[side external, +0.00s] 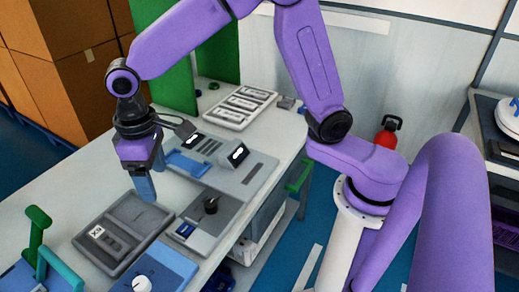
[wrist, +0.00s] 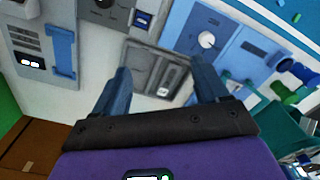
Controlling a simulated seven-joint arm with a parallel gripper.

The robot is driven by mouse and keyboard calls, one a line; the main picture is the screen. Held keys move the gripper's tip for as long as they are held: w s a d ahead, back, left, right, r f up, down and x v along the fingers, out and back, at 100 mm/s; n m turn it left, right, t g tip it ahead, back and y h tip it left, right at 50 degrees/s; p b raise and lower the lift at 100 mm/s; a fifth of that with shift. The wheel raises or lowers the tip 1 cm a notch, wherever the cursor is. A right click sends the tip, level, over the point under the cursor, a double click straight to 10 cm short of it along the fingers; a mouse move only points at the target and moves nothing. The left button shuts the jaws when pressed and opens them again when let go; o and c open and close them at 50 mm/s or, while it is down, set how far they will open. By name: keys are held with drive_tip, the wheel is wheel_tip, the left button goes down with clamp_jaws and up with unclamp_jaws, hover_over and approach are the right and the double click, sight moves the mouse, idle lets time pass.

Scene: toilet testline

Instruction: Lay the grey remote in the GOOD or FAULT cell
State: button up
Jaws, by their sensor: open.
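A dark grey tray (side external: 139,246) with two cells lies on the white bench at the front left. The far cell (side external: 136,209) looks empty. The near cell bears a white label (side external: 97,232) with a cross-like mark, and a grey oblong shape that looks like the grey remote (side external: 113,243) lies in it. The tray (wrist: 150,46) also shows between my fingers in the wrist view, with the grey shape (wrist: 173,74) on its right. My gripper (side external: 145,187) points down above the tray's far end. Its fingers (wrist: 160,70) are apart with nothing seen between them.
A panel with a black knob (side external: 211,204) stands right of the tray. A blue box with a white knob (side external: 142,284) is in front, beside green and teal parts (side external: 40,225). A white rack (side external: 240,106) stands at the back. Bare bench lies left of the tray.

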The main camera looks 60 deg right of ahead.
drive_tip(key=s+d+n, duration=0.6)
drive_tip(key=s+d, duration=1.3)
drive_tip(key=s, duration=0.2)
drive_tip(key=shift+s+d, duration=0.15)
drive_tip(key=shift+s, duration=0.2)
drive_tip(key=shift+r, duration=0.1)
idle(0.6)
